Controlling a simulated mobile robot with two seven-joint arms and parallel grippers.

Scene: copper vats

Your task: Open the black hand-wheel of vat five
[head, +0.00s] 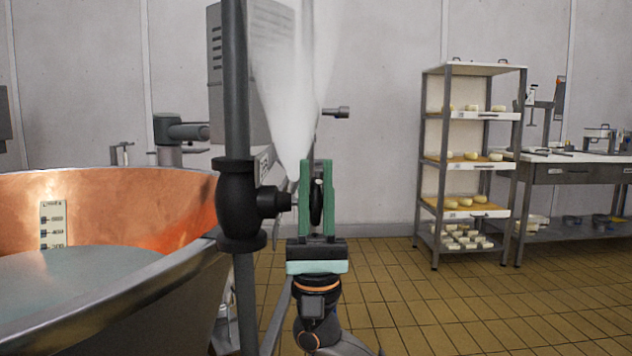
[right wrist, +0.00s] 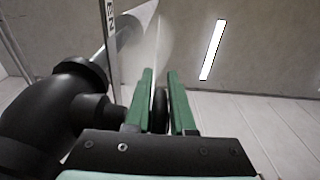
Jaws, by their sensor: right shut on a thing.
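The black hand-wheel (head: 316,203) sits edge-on at the right side of a black valve body (head: 236,205) on a vertical dark pipe. My right gripper (head: 317,180) has its green fingers on either side of the wheel and is shut on it. In the right wrist view the wheel (right wrist: 160,108) shows between the two green fingers (right wrist: 160,92), with the valve body (right wrist: 45,120) to the left. The copper vat (head: 130,190) stands left of the pipe with pale liquid in it. No vat number is readable on it. My left gripper is not in view.
A white, steam-like plume (head: 285,80) rises behind the valve and partly hides a grey wall cabinet (head: 232,75). A shelf rack (head: 474,70) with cheeses and a steel table (head: 580,170) stand at the right. The tiled floor between is clear.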

